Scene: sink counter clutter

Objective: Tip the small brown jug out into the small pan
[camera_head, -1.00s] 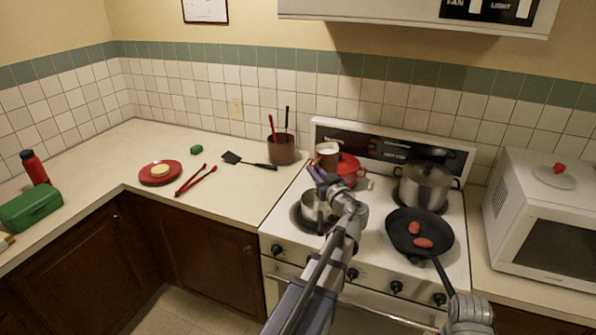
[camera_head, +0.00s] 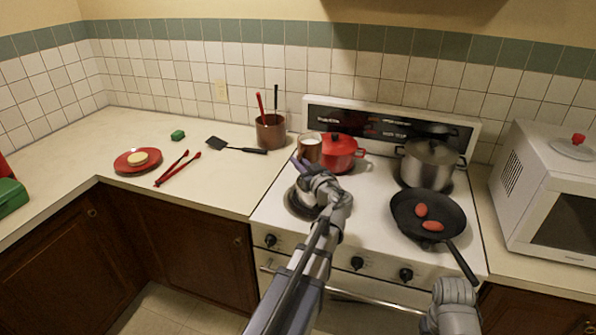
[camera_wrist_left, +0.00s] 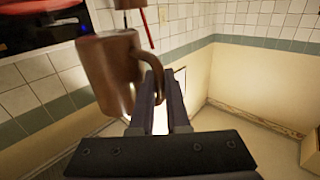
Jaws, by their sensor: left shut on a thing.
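The small brown jug (camera_head: 310,152) is held up over the back left of the stove, roughly upright, with something white showing at its mouth. My left gripper (camera_head: 303,164) is shut on its handle. In the left wrist view the jug (camera_wrist_left: 106,72) hangs left of the fingers (camera_wrist_left: 158,92), with its handle between them. The small pan (camera_head: 300,201) sits on the front left burner, below and nearer than the jug. My left gripper and wrist cover much of it, so its inside is mostly hidden. My right gripper is out of view; only part of that arm shows at lower right.
A red lidded pot (camera_head: 341,154) stands close right of the jug. A steel pot (camera_head: 428,165) and a frying pan (camera_head: 405,212) with red pieces stand farther right. A brown utensil crock (camera_head: 270,135) is on the left counter. The counter's front strip beside the stove is clear.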

